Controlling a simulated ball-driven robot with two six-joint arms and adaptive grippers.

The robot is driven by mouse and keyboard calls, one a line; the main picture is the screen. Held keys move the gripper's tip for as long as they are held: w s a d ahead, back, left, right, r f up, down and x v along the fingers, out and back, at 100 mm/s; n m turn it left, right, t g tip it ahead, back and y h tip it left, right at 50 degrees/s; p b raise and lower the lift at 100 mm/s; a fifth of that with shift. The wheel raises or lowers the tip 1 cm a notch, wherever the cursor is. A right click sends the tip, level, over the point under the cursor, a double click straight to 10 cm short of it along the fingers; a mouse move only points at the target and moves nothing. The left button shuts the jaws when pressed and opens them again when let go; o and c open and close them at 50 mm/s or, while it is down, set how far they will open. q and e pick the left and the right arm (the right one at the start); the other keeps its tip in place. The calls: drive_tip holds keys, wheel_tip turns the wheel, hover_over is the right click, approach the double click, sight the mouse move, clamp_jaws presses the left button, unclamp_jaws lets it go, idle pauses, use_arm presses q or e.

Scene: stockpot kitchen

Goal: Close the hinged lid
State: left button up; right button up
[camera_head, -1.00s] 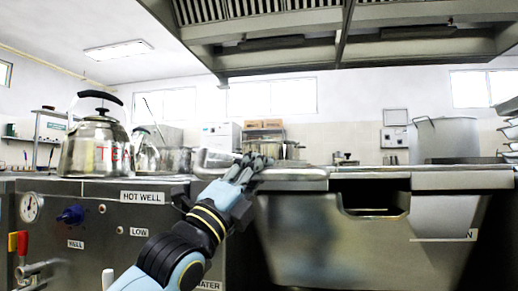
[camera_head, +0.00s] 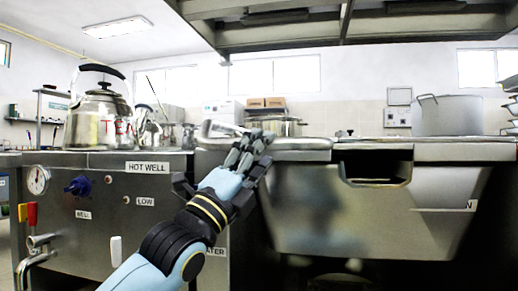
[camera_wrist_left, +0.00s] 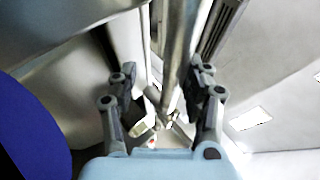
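My left gripper (camera_head: 256,142) is raised at the front left corner of the steel tilting pan (camera_head: 345,215), its fingers pointing up near the pan's rounded rim (camera_head: 288,144). In the left wrist view, its two fingers (camera_wrist_left: 161,92) are apart, on either side of a pale metal bar (camera_wrist_left: 178,50). I cannot tell whether they touch the bar. A slim metal bar or handle (camera_head: 218,127) shows just behind the fingers in the head view. I cannot tell which metal part is the hinged lid. My right gripper is not in view.
A steel kettle (camera_head: 97,122) stands on the hot well counter (camera_head: 130,162) at left, with knobs and a tap (camera_head: 38,256) on its front. A large stockpot (camera_head: 447,115) stands at right. An extraction hood (camera_head: 290,22) hangs overhead. Dark open space lies below the pan.

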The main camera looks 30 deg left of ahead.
use_arm(q)
drive_tip(key=shift+r, duration=0.15)
idle(0.3)
drive_tip(key=v, duration=1.2)
